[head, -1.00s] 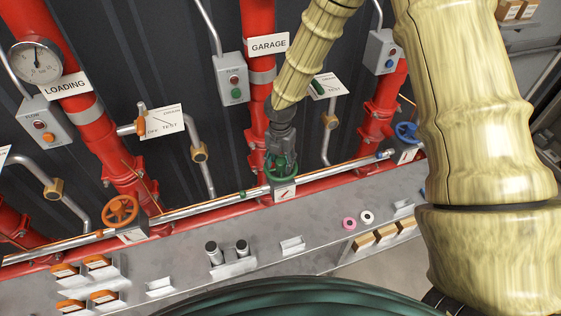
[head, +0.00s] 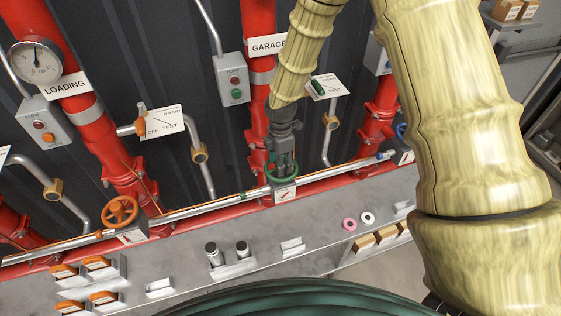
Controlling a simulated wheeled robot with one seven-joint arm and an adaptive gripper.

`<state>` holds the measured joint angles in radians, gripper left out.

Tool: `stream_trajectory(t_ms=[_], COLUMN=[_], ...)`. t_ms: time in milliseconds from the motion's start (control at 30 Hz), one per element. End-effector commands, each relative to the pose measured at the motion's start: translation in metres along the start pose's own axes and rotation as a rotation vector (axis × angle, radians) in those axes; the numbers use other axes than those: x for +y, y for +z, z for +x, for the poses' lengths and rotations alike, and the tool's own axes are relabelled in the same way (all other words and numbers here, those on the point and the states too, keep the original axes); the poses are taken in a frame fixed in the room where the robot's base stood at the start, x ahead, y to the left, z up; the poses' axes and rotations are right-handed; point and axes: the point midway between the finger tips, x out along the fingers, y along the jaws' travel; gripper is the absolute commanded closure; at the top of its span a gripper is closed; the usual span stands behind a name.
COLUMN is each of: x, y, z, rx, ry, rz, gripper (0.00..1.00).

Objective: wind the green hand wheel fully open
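The green hand wheel (head: 271,179) sits on the silver pipe in front of the red riser labelled GARAGE, above a small white plate with a red mark (head: 284,194). My gripper (head: 282,167) points down at the wheel from above, its dark fingers over and against the wheel's area. The fingers hide much of the rim and the hub. I cannot tell whether the fingers are closed on the rim or only resting within it.
An orange hand wheel (head: 121,211) is at the left on the same pipe. A blue hand wheel (head: 401,131) is at the right, partly behind my arm. A grey shelf (head: 190,262) below carries rings, boxes and black-topped cylinders. Red risers (head: 118,160) flank the wheel.

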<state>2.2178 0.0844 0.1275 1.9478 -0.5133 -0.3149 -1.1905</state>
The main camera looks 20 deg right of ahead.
Motion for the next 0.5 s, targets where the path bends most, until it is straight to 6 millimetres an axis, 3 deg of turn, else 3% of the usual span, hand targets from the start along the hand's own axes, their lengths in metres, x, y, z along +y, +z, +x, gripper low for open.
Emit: stream_trajectory(t_ms=[67,300,500], x=[0.0000,0.0001,-0.0002], y=[0.0000,0.0000,0.0003], z=[-0.0001,0.0000,-0.0026], rx=[0.000,0.000,0.002], ry=[0.000,0.000,0.000], rz=[-0.001,-0.003,-0.095], gripper=[0.55,0.99,1.00])
